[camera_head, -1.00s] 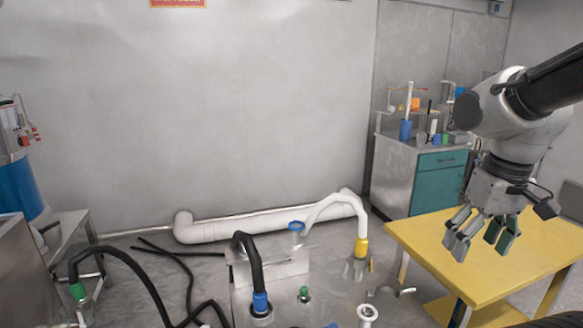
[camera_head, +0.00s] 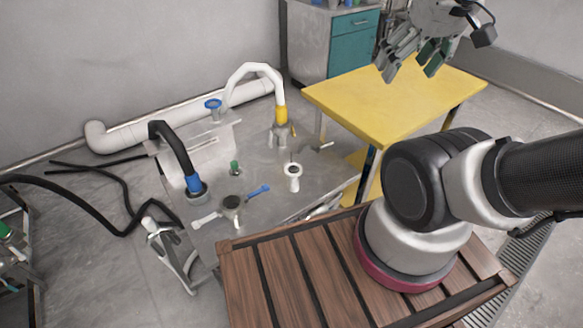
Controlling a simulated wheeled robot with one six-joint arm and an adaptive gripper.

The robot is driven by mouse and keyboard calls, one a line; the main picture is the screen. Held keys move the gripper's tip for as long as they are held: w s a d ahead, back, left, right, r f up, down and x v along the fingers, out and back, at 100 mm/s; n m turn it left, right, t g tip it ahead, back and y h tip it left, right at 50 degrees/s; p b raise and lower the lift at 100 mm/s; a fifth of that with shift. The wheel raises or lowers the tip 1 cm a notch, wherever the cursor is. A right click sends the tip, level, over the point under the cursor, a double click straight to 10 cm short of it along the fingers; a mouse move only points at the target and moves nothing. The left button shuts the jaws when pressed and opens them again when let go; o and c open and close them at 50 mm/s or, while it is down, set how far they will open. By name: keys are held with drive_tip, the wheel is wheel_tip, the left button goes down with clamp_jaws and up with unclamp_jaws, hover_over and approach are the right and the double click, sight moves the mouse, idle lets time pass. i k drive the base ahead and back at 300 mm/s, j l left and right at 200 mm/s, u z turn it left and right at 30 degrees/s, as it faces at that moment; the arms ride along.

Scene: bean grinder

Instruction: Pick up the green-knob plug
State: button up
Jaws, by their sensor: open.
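The green-knob plug (camera_head: 235,167) stands upright in the top of the grey metal machine (camera_head: 262,172), left of a white round fitting. Only its small green knob shows clearly. My gripper (camera_head: 405,75) hangs open and empty at the upper right, fingers pointing down above the yellow table. It is well apart from the plug, to the right of it and higher.
Near the plug are a black hose with a blue collar (camera_head: 193,184), a white hose with a yellow collar (camera_head: 281,115), a white fitting (camera_head: 293,172) and a blue-handled part (camera_head: 258,190). The yellow table (camera_head: 370,100) is bare.

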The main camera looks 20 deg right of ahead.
sight(235, 172)
drive_tip(key=i+l+u, duration=0.1)
drive_tip(key=u, duration=0.4)
drive_tip(key=i+l+u, duration=0.25)
drive_tip(key=u, duration=0.25)
